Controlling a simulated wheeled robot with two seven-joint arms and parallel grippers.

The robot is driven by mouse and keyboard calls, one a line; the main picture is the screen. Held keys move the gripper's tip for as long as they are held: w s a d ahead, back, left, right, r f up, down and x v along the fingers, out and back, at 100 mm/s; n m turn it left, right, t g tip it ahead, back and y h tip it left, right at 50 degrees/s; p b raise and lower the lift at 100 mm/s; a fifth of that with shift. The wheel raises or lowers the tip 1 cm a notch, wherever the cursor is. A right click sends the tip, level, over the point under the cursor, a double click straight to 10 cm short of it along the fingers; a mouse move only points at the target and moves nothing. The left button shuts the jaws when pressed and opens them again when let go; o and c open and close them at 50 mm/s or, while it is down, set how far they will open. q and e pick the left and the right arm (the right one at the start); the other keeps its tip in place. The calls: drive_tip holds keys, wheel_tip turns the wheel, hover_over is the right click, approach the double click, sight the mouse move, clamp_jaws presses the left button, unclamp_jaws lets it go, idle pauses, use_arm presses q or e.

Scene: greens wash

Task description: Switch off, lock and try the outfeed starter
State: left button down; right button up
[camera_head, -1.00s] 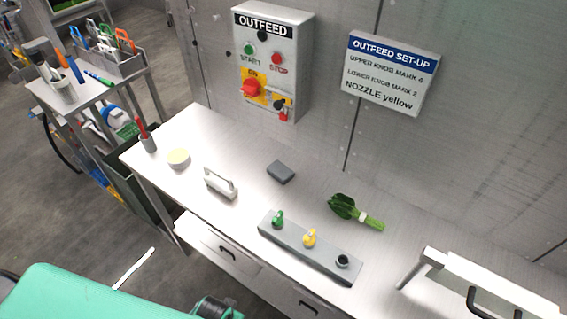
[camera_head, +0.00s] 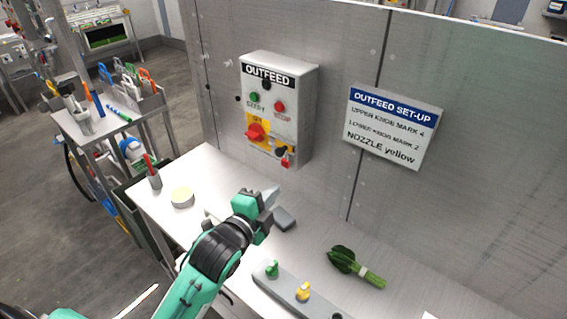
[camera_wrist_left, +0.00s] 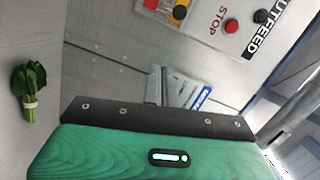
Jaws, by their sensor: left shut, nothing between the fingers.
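The outfeed starter (camera_head: 300,110) is a grey box on the wall with a green START button (camera_head: 254,97) and a red STOP button (camera_head: 280,106). Its red rotary handle (camera_head: 255,132) sits on a yellow plate; I cannot read its position. A small red piece (camera_head: 286,161), perhaps a padlock, hangs below a black part at the box's lower right. My left gripper (camera_head: 270,197) is shut and empty, over the bench below the starter, apart from it. The left wrist view shows the red STOP button (camera_wrist_left: 231,26); that view's top edge cuts off part of the box. My right gripper is out of view.
The OUTFEED SET-UP sign (camera_head: 393,127) is right of the starter. On the bench lie bundled greens (camera_head: 355,267), a grey block (camera_head: 285,219), a round tub (camera_head: 182,198) and a rail with coloured knobs (camera_head: 287,292). A tool cart (camera_head: 90,125) stands left.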

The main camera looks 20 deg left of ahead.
sight(280, 143)
use_arm(q)
drive_tip(key=w+a+p, duration=0.1)
drive_tip(key=w+p, duration=0.4)
drive_tip(key=w, duration=0.6)
drive_tip(key=shift+w+a+r+m+t, duration=0.2)
drive_tip(key=shift+w+m+t, duration=0.1)
drive_tip(key=shift+w+m, duration=0.1)
drive_tip(key=shift+w+a, duration=0.25)
drive_tip(key=shift+a, duration=0.45)
drive_tip(key=shift+w+a, duration=0.25)
drive_tip(key=shift+a, duration=0.4)
drive_tip(key=shift+w+a, duration=0.25)
drive_tip(key=shift+a, duration=0.45)
drive_tip(key=shift+r, duration=0.1)
